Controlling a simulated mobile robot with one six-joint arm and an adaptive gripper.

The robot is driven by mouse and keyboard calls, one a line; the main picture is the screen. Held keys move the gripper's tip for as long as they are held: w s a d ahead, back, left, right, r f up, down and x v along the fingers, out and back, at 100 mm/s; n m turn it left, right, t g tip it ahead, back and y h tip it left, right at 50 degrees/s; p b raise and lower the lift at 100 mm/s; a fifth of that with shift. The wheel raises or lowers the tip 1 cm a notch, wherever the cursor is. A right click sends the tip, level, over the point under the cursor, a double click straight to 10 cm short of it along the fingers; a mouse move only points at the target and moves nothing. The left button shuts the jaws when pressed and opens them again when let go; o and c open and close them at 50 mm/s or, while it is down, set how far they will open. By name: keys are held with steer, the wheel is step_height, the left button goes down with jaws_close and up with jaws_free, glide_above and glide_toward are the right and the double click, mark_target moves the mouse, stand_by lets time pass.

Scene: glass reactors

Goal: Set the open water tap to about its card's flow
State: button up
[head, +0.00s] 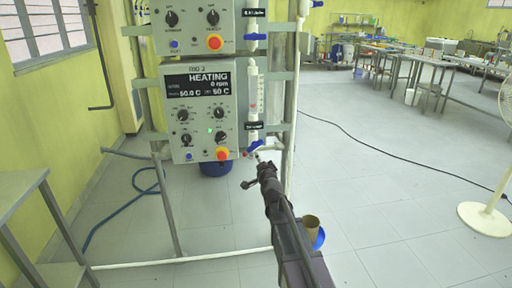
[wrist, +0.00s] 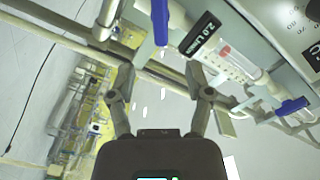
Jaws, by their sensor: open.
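A blue-handled tap (head: 255,146) sits low on the pipe right of the rig's control box. In the wrist view its blue handle (wrist: 160,20) points up, beside a black card (wrist: 197,32) reading 2.0 L/min. A clear flow tube (wrist: 238,62) with a red mark or float adjoins it; the tube (head: 255,95) stands above the tap in the head view. Its exact reading is too small to tell. My gripper (wrist: 160,82) is open and empty, its fingers apart, with the handle beyond them. In the head view my gripper (head: 256,170) is just below the tap.
A second blue tap (head: 256,37) is higher on the pipe. The control box (head: 200,110) reads HEATING and 0 rpm, with knobs and a red button (head: 222,154). Grey frame rails cross behind. Open floor lies right.

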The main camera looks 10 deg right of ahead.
mark_target(257, 146)
steer(key=w, duration=1.1)
steer(key=shift+w, duration=0.35)
jaws_close()
